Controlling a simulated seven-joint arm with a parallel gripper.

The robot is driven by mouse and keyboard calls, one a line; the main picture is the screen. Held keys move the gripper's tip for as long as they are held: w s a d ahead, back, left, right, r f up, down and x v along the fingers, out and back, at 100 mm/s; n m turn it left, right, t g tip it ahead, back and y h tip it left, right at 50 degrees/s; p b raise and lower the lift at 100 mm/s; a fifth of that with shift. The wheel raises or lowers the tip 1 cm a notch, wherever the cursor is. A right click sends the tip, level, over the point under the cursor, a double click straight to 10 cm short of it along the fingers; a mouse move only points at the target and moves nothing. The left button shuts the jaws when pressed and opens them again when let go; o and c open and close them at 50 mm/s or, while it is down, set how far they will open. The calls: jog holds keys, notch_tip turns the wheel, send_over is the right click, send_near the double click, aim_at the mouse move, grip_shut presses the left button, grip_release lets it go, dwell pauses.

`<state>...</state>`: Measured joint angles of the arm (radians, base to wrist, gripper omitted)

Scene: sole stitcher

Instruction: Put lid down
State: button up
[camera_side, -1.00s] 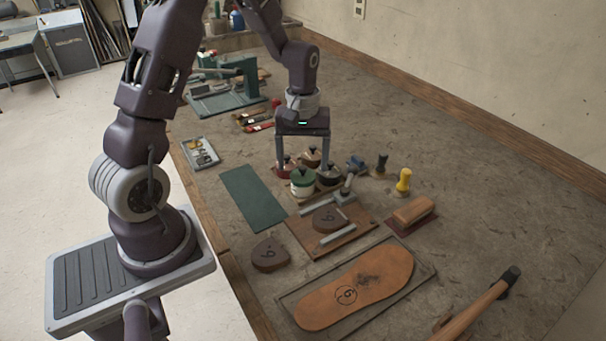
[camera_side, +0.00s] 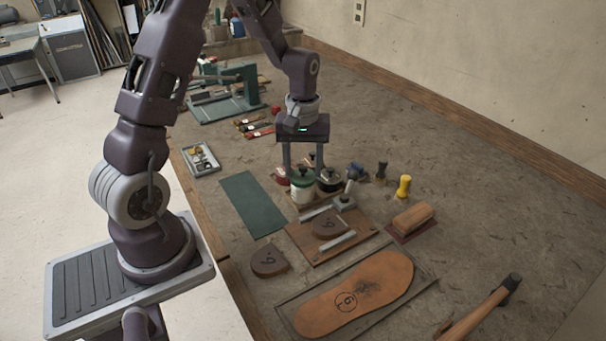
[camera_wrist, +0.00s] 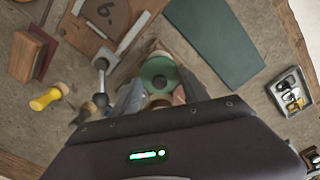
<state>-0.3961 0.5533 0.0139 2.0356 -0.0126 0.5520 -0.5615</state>
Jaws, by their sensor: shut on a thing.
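The round green lid (camera_side: 303,181) sits on or just over a white pot (camera_side: 303,195) in the side view. Any gap between them is too small to tell. In the wrist view the lid (camera_wrist: 158,72) shows from above with a dark knob near its middle. My gripper (camera_side: 304,175) points straight down over it, with one finger on each side. It is shut on the green lid; the exact contact is partly hidden. The fingertips (camera_wrist: 158,88) are seen close around the lid in the wrist view.
A dark-lidded pot (camera_side: 329,180) stands close on the right, and a red pot (camera_side: 282,177) close on the left. In front lies a wooden board (camera_side: 331,236) with clamp bars. A green mat (camera_side: 252,203) lies flat at the left, clear of objects.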

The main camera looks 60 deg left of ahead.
aim_at(266, 220)
notch_tip(266, 220, up, 8)
jog(key=shift+s+f, duration=0.1)
jog(key=shift+f, duration=0.15)
jog(key=s+d+f+m, duration=0.2)
jog(key=s+f+m, duration=0.2)
jog(key=s+m, duration=1)
jog(key=w+f+m, duration=0.1)
jog(key=f, duration=0.2)
jog(key=f+m, duration=0.1)
jog(key=f, duration=0.2)
jog(key=w+f+m, duration=0.1)
jog(key=f+m, duration=0.1)
jog(key=f, duration=0.1)
jog(key=shift+w+d+f, duration=0.1)
jog(key=shift+w+d, duration=0.05)
jog(key=shift+w, duration=0.2)
jog(key=shift+f, duration=0.35)
jog(key=o, duration=1.3)
jog(key=shift+f, duration=0.1)
